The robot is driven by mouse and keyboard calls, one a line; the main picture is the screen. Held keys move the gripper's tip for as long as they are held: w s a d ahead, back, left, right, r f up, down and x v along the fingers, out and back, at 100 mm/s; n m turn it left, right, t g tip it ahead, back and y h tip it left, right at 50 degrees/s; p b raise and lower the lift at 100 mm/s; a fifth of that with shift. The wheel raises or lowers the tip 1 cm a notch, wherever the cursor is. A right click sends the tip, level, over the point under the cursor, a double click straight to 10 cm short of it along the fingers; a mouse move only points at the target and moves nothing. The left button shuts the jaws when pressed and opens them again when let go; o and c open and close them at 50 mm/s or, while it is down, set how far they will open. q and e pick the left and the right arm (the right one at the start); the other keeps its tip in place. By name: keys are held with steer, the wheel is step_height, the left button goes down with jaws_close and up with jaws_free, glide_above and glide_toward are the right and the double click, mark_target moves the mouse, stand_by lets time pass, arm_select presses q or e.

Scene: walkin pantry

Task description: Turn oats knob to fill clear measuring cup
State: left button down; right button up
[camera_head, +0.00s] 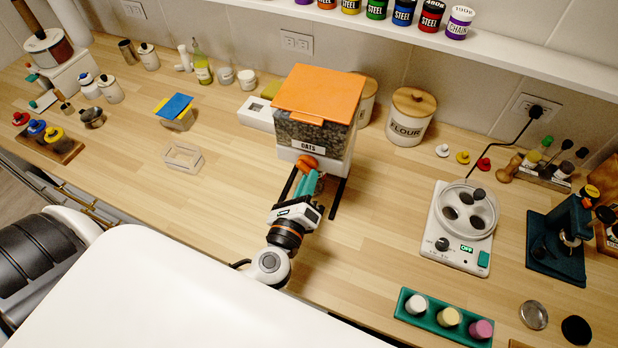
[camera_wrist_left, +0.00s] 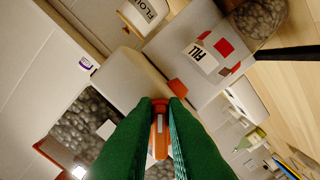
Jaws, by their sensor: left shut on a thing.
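The oats dispenser (camera_head: 318,127) stands on the counter with an orange lid, a dark grainy fill and an OATS label. Its orange knob (camera_head: 306,162) is at the low front. My left gripper (camera_head: 308,180) reaches it from the front and is shut on the knob, which also shows between the green fingers in the left wrist view (camera_wrist_left: 160,128). A FILL label with red marks (camera_wrist_left: 200,55) shows below the dispenser in that view. A grey grainy mound (camera_wrist_left: 262,17) shows beyond it; I cannot tell whether it is in the clear measuring cup. My right gripper is not in view.
A FLOUR jar (camera_head: 409,117) stands right of the dispenser. A small clear square frame (camera_head: 182,158) lies to the left.

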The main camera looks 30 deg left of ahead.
arm_select(q)
steer(key=shift+s+a+f+m+p, duration=0.1)
steer(key=shift+a+m+p, duration=0.3)
steer(key=shift+m, duration=1.1)
steer(key=shift+a+f+m+p, duration=0.15)
steer(key=shift+m+p, duration=0.6)
steer(key=shift+m, duration=0.75)
steer(key=shift+s+a+f+m+p, duration=0.15)
steer(key=shift+m+p, duration=0.4)
steer(key=shift+m, duration=0.95)
steer(key=shift+w, duration=0.1)
steer(key=c, duration=1.5)
jaws_free()
steer(key=shift+o, duration=0.2)
steer(key=s+d+b, duration=0.1)
steer(key=s+b, duration=0.4)
steer(key=s, duration=0.7)
steer(key=shift+d+b, duration=0.3)
steer(key=shift+b, duration=0.1)
